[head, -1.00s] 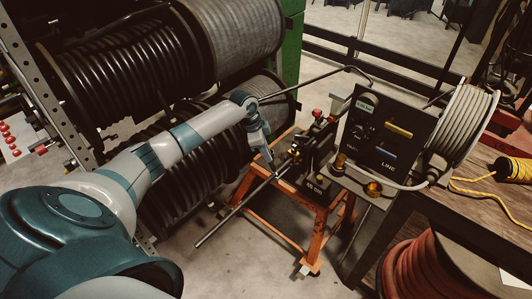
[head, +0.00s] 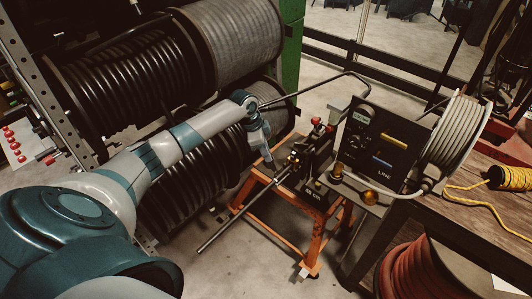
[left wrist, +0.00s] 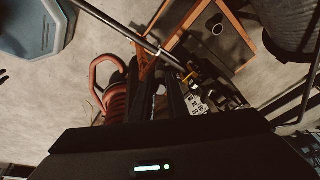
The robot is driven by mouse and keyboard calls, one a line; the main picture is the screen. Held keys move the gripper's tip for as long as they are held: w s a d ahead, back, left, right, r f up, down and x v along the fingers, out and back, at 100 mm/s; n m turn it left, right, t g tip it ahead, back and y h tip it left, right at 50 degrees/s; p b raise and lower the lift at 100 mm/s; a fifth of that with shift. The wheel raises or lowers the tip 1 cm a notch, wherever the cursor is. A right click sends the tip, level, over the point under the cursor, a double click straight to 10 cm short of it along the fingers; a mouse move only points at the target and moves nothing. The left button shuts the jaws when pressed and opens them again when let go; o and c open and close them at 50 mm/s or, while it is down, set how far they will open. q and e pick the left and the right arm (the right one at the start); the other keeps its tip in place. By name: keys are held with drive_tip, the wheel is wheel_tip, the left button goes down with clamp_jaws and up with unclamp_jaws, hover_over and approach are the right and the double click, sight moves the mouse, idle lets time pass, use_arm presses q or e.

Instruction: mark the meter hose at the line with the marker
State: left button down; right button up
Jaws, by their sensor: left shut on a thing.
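The meter hose (head: 235,220), a thin dark grey tube, runs from the black measuring device (head: 315,165) down to a free end at the lower left. My left gripper (head: 270,167) is shut on the hose close beside the device. In the left wrist view the hose (left wrist: 120,30) slants across just beyond the dark fingers (left wrist: 168,92); the exact contact is hard to see. A yellow bar (head: 402,135) and a blue bar (head: 382,162), perhaps markers, lie on the dark panel (head: 368,140) lettered "LINE". My right gripper is not in view.
An orange stand (head: 318,240) carries the device. Large hose drums (head: 130,75) stand behind my left arm. A grey hose reel (head: 455,130) and a yellow cord spool (head: 510,175) are at the right by a wooden bench (head: 475,205). Floor is clear at the lower middle.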

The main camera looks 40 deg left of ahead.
use_arm(q)
drive_tip(key=shift+r+p, duration=0.9)
drive_tip(key=shift+r, duration=0.4)
drive_tip(key=shift+f, duration=0.1)
